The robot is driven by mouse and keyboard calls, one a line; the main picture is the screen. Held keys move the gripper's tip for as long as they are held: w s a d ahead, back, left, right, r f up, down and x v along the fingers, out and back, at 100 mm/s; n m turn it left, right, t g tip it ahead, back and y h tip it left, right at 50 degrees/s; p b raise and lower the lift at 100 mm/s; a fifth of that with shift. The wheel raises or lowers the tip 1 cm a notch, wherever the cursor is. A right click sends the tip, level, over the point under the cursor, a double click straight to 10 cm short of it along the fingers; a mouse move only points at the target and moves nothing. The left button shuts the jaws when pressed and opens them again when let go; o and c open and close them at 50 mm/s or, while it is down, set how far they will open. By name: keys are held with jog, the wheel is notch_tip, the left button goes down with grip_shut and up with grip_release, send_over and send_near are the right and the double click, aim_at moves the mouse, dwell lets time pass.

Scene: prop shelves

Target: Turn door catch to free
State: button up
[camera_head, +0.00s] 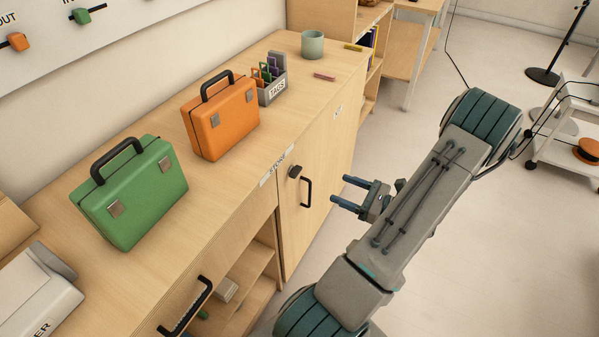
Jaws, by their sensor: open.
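The door catch (295,172) is a small dark knob near the upper left corner of the closed wooden cabinet door (319,182). A black door handle (307,192) sits just right of and below it. Which way the catch is turned is too small to tell. My gripper (340,191) is open and empty, with its two blue-tipped fingers pointing left toward the door. It is to the right of the catch and handle and looks apart from both.
A green case (145,205), an orange case (232,128), a tag holder (274,92) and a grey-green cup (312,44) stand on the countertop. Another black handle (190,303) and open shelves (250,275) are at lower left.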

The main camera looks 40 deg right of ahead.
aim_at(299, 172)
jog(key=x, duration=1.3)
jog(key=shift+w+a, duration=0.25)
jog(key=shift+a, duration=0.05)
jog(key=shift+r, duration=0.1)
jog(key=c, duration=1)
